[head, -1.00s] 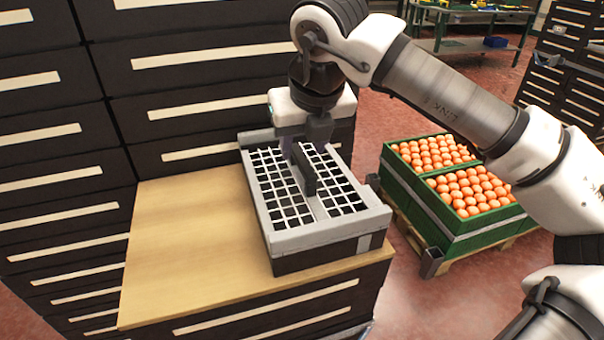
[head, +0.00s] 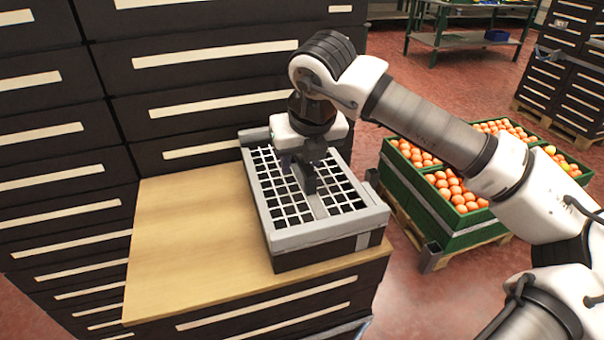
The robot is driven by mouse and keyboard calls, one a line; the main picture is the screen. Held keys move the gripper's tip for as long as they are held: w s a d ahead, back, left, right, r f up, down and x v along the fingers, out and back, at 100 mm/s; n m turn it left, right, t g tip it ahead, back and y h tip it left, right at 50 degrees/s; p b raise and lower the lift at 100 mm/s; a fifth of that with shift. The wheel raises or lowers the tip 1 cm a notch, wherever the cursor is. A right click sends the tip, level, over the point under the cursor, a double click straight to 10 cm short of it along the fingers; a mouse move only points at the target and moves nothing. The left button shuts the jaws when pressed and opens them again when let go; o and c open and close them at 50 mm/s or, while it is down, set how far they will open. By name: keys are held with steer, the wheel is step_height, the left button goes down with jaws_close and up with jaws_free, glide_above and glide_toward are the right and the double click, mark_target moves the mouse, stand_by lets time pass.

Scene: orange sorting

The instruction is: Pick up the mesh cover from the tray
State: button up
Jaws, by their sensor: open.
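The mesh cover (head: 338,198) is a light grey grid with a broad frame. It lies on the dark tray (head: 300,258), which stands on the wooden top of a drawer cabinet. A dark upright handle stands at the middle of the cover, partly hidden by my gripper. My gripper (head: 304,172) is pointed down at the handle from above, with its jaws open. The fingers are dark against the dark handle, so I cannot tell whether they touch it. The tray's inside is hidden beneath the grid.
The wooden cabinet top (head: 190,245) is clear to the left of the tray. Tall dark drawer cabinets (head: 60,130) rise behind and to the left. Green crates (head: 432,213) of oranges stand on a pallet at the right, under my arm.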

steer(key=shift+f+b, duration=0.2)
steer(key=shift+b, duration=0.25)
stand_by(0.4)
jaws_close()
